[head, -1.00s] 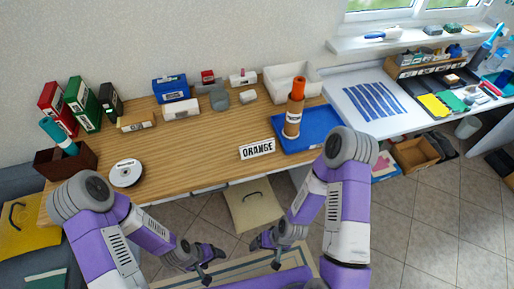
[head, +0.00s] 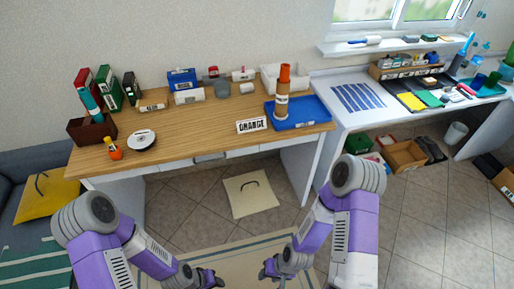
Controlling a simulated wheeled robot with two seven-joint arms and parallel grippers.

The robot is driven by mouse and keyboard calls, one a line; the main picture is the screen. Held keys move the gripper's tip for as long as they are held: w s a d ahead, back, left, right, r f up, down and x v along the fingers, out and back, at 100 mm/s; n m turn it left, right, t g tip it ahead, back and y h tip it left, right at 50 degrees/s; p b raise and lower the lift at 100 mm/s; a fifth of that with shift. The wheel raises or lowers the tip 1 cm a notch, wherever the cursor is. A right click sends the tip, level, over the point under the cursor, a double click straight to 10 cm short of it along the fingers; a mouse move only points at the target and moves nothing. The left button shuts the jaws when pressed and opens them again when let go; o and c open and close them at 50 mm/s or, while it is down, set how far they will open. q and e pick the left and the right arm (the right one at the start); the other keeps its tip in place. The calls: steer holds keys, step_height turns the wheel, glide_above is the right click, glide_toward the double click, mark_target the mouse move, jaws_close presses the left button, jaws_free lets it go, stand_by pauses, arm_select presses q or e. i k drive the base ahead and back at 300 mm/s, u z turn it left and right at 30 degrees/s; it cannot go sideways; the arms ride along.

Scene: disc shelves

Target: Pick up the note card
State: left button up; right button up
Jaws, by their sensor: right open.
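A white note card (head: 252,125) with dark lettering, which looks like ORANGE, stands near the front edge of the wooden desk (head: 195,128), left of a blue tray (head: 305,124). My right gripper (head: 266,271) is open and empty, low in the picture over the floor and well short of the desk. My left gripper (head: 213,279) is also low over the floor, apart from the card; its jaws are too small and dark to read.
An orange-topped brown cylinder (head: 282,100) stands on the blue tray. A beige panel (head: 250,194) lies below the desk. The desk front around the card is clear.

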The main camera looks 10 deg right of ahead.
mark_target(253, 124)
steer(key=z, duration=0.95)
steer(key=k, duration=0.1)
steer(key=u, duration=1.9)
steer(key=i, duration=0.7)
steer(key=z, duration=0.2)
